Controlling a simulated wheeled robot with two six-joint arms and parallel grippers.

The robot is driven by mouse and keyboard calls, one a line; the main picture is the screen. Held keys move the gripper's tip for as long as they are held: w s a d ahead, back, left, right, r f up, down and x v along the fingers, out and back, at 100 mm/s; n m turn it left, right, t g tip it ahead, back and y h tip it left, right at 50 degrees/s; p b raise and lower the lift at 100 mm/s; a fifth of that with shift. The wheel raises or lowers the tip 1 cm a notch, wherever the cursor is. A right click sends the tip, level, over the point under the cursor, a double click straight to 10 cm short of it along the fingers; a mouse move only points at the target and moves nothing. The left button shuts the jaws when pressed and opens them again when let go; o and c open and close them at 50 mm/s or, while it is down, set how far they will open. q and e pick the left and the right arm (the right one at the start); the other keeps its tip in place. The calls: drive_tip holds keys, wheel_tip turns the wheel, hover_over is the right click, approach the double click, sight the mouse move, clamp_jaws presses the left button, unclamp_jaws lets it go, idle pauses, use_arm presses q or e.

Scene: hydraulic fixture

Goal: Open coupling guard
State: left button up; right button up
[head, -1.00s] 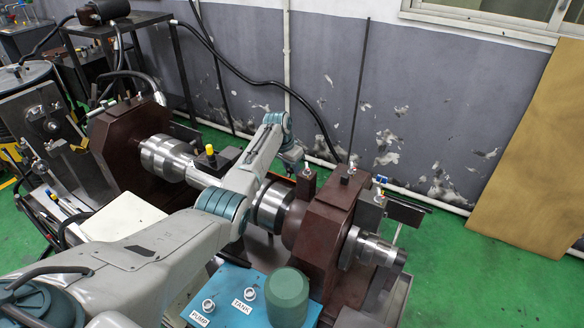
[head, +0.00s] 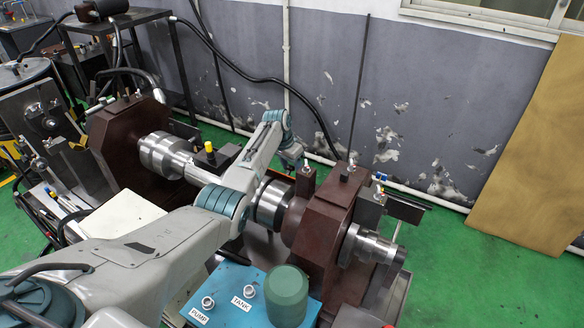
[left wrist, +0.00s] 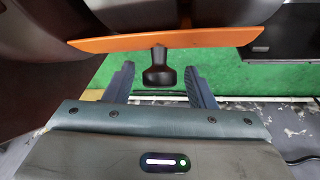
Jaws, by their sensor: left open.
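An orange strip (left wrist: 180,40), which looks like the edge of the coupling guard, crosses the top of the left wrist view. A black knob-like handle (left wrist: 160,74) hangs from a short stem at its middle. My left gripper (left wrist: 159,67) is open, with one dark finger on each side of the handle and visible gaps between. In the head view my left arm reaches across the fixture, and its wrist end (head: 291,152) is behind the shaft line. My right gripper is not in view.
Brown bearing blocks (head: 325,232) and steel shaft couplings (head: 270,205) lie around my arm. A blue box marked PUMP and TANK (head: 234,290) with a green cap (head: 287,293) stands in front. A grey wall (head: 400,80) is behind; green floor (head: 480,265) is clear at right.

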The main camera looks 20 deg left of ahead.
use_arm(q)
drive_tip(key=b+v, duration=0.2)
drive_tip(key=v, duration=0.8)
drive_tip(key=shift+r, duration=0.25)
drive_tip(key=shift+s+a+f, duration=0.1)
